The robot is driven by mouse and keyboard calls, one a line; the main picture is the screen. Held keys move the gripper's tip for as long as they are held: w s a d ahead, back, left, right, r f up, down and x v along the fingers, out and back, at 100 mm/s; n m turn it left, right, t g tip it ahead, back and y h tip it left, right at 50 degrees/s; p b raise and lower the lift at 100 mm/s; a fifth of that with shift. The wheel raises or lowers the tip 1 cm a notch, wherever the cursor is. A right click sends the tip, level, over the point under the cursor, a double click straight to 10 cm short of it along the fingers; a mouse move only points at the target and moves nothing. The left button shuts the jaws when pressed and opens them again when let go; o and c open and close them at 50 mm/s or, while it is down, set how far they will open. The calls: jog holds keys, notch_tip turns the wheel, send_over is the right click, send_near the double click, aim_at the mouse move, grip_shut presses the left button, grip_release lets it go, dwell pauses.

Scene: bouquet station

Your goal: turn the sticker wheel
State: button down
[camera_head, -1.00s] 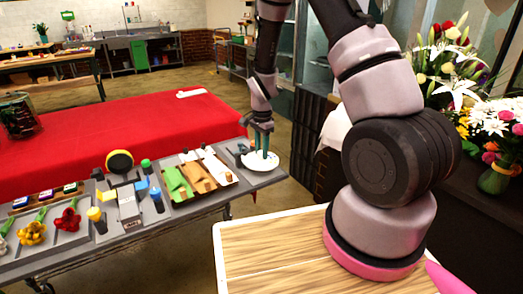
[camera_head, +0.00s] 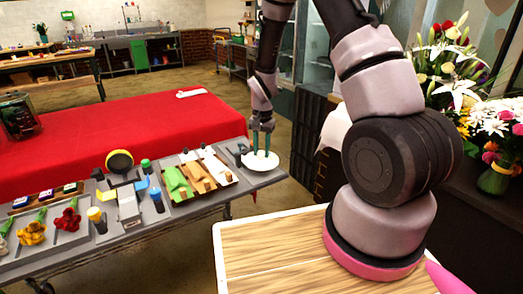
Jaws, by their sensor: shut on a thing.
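The sticker wheel appears to be the round white disc (camera_head: 275,165) lying flat near the right end of the grey work table. My gripper (camera_head: 262,152) points straight down over it from above. Its two teal fingers stand a small gap apart and reach the middle of the disc. They are shut on a small part there, which the fingers mostly hide. Any stickers or marks on the disc are too small to make out.
The grey table (camera_head: 235,198) also holds a tray of green, brown and white wraps (camera_head: 197,180), a black-and-yellow round item (camera_head: 120,161), bottles and flowers (camera_head: 67,220). A red-covered table (camera_head: 130,125) stands behind. A wooden board (camera_head: 265,250) is in front.

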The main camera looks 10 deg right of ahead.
jog(key=n, duration=0.6)
jog(key=shift+n, duration=0.3)
jog(key=n, duration=0.5)
dwell(0.4)
jog(key=c, duration=0.8)
grip_release()
jog(key=shift+r, duration=0.1)
notch_tip(320, 180, up, 11)
jog(key=shift+w+d+f, duration=0.1)
jog(key=shift+f, duration=0.05)
